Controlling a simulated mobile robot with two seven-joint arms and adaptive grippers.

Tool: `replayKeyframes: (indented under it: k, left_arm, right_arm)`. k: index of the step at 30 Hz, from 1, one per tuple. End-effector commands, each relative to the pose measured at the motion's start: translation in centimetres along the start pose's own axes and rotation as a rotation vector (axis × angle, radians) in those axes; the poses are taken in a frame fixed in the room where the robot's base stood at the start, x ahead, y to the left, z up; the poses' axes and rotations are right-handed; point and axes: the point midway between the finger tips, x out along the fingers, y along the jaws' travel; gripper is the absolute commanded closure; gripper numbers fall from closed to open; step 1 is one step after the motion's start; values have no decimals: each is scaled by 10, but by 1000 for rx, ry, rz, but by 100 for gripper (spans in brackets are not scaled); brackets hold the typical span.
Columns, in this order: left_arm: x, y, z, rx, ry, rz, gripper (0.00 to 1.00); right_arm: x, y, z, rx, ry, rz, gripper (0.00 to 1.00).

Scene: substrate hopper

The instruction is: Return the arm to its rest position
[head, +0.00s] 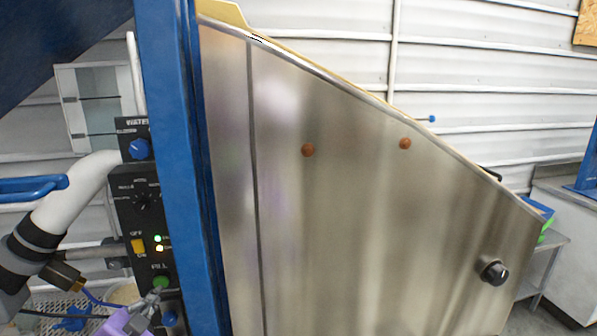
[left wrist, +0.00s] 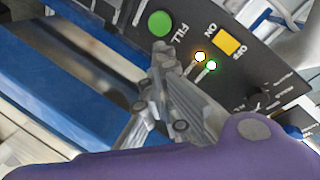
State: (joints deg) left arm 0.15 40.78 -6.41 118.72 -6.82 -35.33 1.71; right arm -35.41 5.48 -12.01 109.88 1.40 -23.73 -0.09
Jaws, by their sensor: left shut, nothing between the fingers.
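My left gripper (head: 150,301) is at the lower left of the head view, shut and empty, close to the green FILL button (head: 160,282) on the black control panel (head: 138,187). In the left wrist view the shut fingertips (left wrist: 160,52) lie just beside the green button (left wrist: 160,23). I cannot tell whether they touch it. My right gripper is in neither view.
A blue post (head: 172,150) stands right of the panel, beside the large steel hopper (head: 380,220). The panel also has a yellow switch (head: 138,246), lit indicator lights and a blue knob (head: 138,150). A white pipe (head: 80,190) runs at the left. A steel table stands far right.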

Motion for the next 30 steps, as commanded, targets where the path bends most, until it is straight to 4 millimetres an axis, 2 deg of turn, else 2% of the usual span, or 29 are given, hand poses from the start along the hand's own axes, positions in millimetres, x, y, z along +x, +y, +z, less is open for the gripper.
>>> replayKeyframes:
  k: [1, 6, 8, 12, 15, 18, 22, 30]
  left_arm:
    - [-9, 38, 24, -66, -30, 49, 100]
    - [-51, 147, 84, -273, -124, 172, 100]
    - [-71, 184, 102, -350, -165, 205, 100]
    - [-127, 266, 135, -528, -274, 262, 100]
    - [-167, 311, 151, -635, -357, 284, 100]
    - [-200, 342, 162, -704, -429, 295, 100]
    - [-225, 360, 170, -745, -482, 296, 100]
    - [-231, 362, 174, -744, -495, 298, 100]
  right_arm:
    - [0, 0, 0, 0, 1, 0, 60]
    - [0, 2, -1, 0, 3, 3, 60]
    - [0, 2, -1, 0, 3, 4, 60]
    - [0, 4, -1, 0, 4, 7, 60]
    - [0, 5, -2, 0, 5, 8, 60]
    - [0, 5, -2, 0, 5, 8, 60]
    - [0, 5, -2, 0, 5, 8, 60]
    - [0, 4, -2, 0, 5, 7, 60]
